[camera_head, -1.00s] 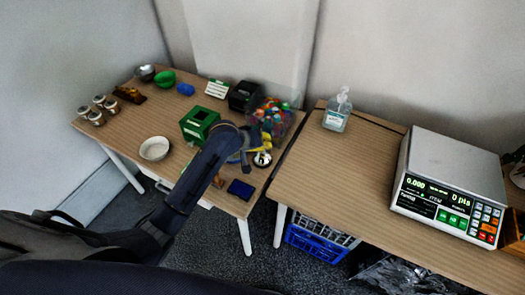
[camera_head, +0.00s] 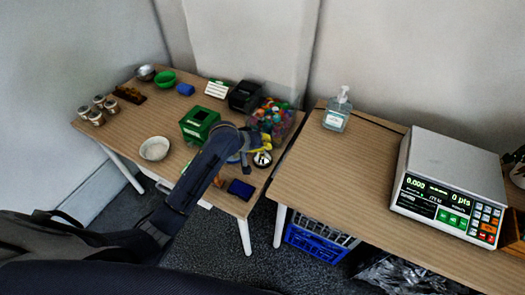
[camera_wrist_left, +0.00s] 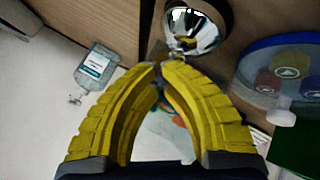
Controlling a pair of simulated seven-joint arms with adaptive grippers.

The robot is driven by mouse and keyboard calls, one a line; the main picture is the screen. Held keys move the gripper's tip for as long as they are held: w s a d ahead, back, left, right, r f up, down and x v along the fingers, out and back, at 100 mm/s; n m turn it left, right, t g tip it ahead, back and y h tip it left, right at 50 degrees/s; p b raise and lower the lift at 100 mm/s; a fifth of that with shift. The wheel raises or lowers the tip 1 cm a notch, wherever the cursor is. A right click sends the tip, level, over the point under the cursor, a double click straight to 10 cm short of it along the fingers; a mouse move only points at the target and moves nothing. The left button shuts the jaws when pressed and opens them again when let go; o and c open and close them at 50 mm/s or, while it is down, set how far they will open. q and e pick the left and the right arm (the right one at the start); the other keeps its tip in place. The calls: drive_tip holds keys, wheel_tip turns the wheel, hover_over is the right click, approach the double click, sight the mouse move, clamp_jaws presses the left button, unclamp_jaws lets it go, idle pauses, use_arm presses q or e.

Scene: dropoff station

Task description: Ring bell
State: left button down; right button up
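The bell (camera_head: 262,159), a shiny silver dome, sits near the right edge of the left table. It also shows at the top of the left wrist view (camera_wrist_left: 196,30), where it reflects the surroundings. My left gripper (camera_wrist_left: 159,65) has yellow ridged fingers whose tips meet with nothing between them. In the left wrist view the tips lie just below the bell's image; I cannot tell whether they touch it. In the head view my left arm reaches across the left table to beside the bell and partly hides the fingers. My right gripper is not in view.
A clear bin of colourful items (camera_head: 272,115) stands close behind the bell. A green box (camera_head: 198,124), a white bowl (camera_head: 154,148) and a dark blue pad (camera_head: 241,189) are nearby. The right table holds a sanitizer bottle (camera_head: 337,111) and a scale (camera_head: 450,170).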

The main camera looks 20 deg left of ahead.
use_arm(q)
drive_tip(key=shift+r, duration=0.85)
drive_tip(key=shift+r, duration=2.55)
